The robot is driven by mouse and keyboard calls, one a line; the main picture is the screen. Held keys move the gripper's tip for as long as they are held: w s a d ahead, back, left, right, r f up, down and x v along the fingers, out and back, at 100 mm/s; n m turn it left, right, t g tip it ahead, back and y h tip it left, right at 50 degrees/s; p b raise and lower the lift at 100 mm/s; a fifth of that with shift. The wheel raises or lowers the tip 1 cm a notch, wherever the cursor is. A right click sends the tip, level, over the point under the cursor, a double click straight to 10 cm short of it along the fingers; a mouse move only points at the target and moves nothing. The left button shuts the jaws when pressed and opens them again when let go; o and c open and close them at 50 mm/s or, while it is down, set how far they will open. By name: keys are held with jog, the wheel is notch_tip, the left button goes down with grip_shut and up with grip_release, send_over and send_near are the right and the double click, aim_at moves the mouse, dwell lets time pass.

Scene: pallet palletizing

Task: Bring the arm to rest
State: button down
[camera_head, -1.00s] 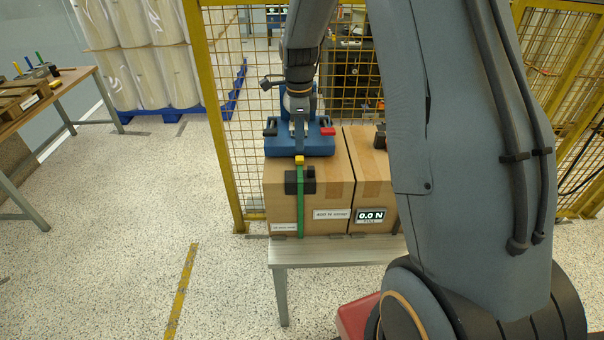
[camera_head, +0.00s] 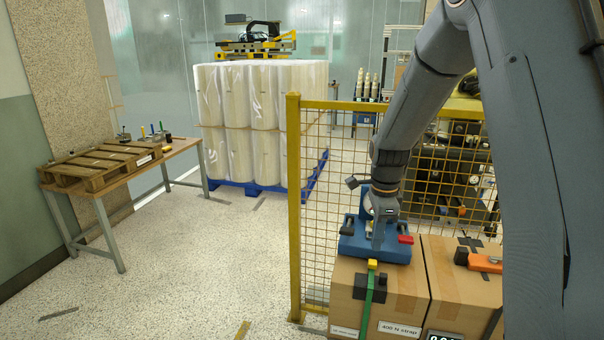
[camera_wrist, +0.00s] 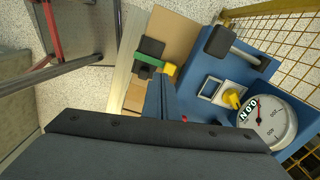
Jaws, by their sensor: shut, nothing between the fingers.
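My arm comes down from the upper right in the head view. My gripper (camera_head: 378,238) is shut and empty, low over a blue device (camera_head: 352,246) with a black knob and a red knob. The device sits on top of the left cardboard box (camera_head: 403,294). I cannot tell whether the gripper touches it. In the wrist view a dark part of my own crosses the bottom and hides much of the scene. The blue device (camera_wrist: 262,68) there shows a round dial (camera_wrist: 270,122) with a needle and a yellow piece.
A green strap (camera_head: 367,308) with a black block runs down the box front. A second box (camera_head: 455,300) with an orange-handled tool (camera_head: 478,261) stands right. A yellow mesh fence (camera_head: 294,200) stands behind. A table (camera_head: 120,180) with a wooden pallet is at left; floor between is open.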

jog(key=s+a+n+b, duration=0.1)
jog(key=s+a+n, duration=0.1)
jog(key=s+n, duration=0.7)
jog(key=s+a+n+t+b, duration=0.1)
jog(key=s+a+n, duration=0.1)
jog(key=s+n, duration=0.8)
jog(key=s, duration=0.2)
jog(key=shift+s+r, duration=0.2)
jog(key=shift+s, duration=0.2)
